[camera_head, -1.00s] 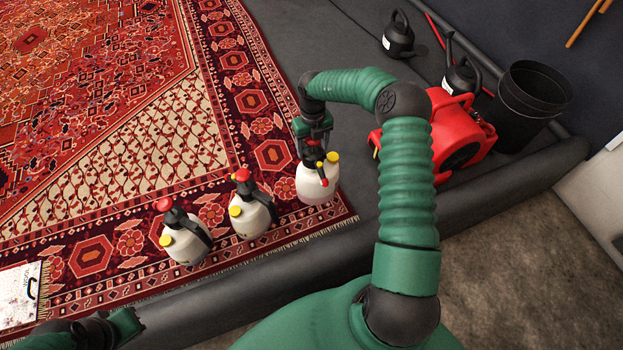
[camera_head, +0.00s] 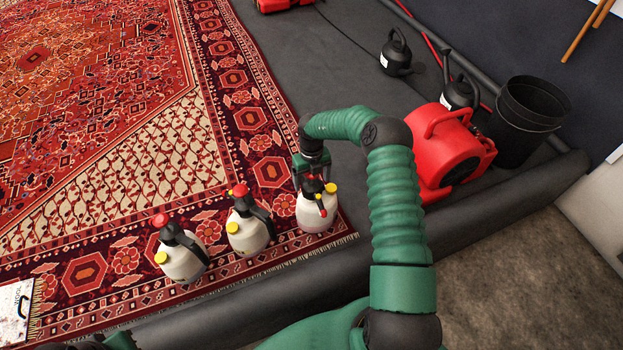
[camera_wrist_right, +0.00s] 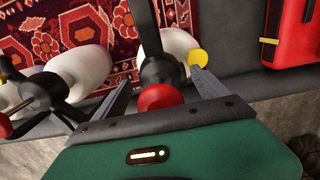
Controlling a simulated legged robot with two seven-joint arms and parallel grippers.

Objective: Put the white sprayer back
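Three white sprayers with black pump heads and red and yellow caps are in a row along the rug's near edge. My right gripper (camera_head: 313,180) is at the rightmost white sprayer (camera_head: 316,216), near the rug corner. In the right wrist view its two fingers (camera_wrist_right: 160,78) are on either side of that sprayer's black head, with a red knob between them. The sprayer is upright; I cannot tell whether its base touches the rug. The middle sprayer (camera_head: 248,234) and left sprayer (camera_head: 183,260) stand to its left. Only a green bit of my left arm shows at the bottom left.
The patterned rug (camera_head: 110,160) lies on dark matting. A red blower (camera_head: 452,150), a black bucket (camera_head: 530,115) and two black watering cans (camera_head: 396,55) are to the right. A dark padded rim (camera_head: 490,215) runs along the near side. A white labelled card (camera_head: 15,310) lies at the left.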

